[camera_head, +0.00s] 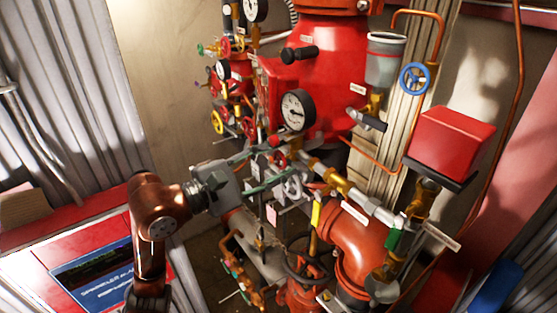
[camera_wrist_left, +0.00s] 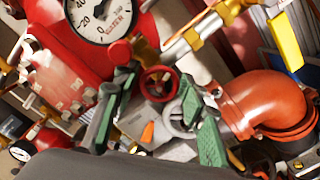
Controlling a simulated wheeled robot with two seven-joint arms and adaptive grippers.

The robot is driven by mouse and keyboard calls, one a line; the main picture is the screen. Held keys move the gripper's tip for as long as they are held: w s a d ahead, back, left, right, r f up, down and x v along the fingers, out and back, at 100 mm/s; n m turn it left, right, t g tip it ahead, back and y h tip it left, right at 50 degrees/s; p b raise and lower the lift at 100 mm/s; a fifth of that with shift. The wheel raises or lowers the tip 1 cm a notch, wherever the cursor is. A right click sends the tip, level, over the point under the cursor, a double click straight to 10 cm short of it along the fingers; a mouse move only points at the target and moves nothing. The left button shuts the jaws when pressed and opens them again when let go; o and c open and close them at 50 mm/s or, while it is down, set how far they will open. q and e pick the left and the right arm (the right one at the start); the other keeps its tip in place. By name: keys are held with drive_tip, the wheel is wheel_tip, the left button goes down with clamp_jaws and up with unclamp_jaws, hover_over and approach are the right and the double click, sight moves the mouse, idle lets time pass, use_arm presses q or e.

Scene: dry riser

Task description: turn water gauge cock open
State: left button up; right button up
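The water gauge (camera_head: 296,110) has a white dial and black rim on the red riser body. Its dial, marked WATER, also shows in the left wrist view (camera_wrist_left: 98,18). A small red knob (camera_wrist_left: 120,52) sits just below it. A red handwheel (camera_wrist_left: 158,83) is lower right of the knob. I cannot tell which of these is the gauge cock. My left gripper (camera_head: 279,166) is open below the gauge. In the left wrist view its green-padded fingers (camera_wrist_left: 163,108) stand apart, with the red handwheel and a grey ring-shaped handle (camera_wrist_left: 181,118) showing between them. My right gripper is out of view.
Pipes and valves crowd the area. A brass and grey pipe (camera_head: 345,187) and an orange elbow (camera_head: 352,240) lie right of the gripper. A red box (camera_head: 449,143) and blue handwheel (camera_head: 415,78) are farther right. A dark handwheel (camera_head: 306,259) is below.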

use_arm(q)
drive_tip(key=c, duration=0.8)
drive_tip(key=shift+n, duration=0.3)
drive_tip(key=n, duration=0.2)
drive_tip(key=shift+n+b, duration=0.3)
drive_tip(key=shift+b, duration=0.05)
drive_tip(key=n+b, duration=0.1)
drive_tip(key=n, duration=0.3)
drive_tip(key=shift+n, duration=0.3)
drive_tip(key=n, duration=0.5)
drive_tip(key=shift+w+b, duration=0.1)
drive_tip(key=shift+b, duration=0.2)
drive_tip(key=shift+a+n, duration=0.1)
drive_tip(key=shift+n, duration=2.4)
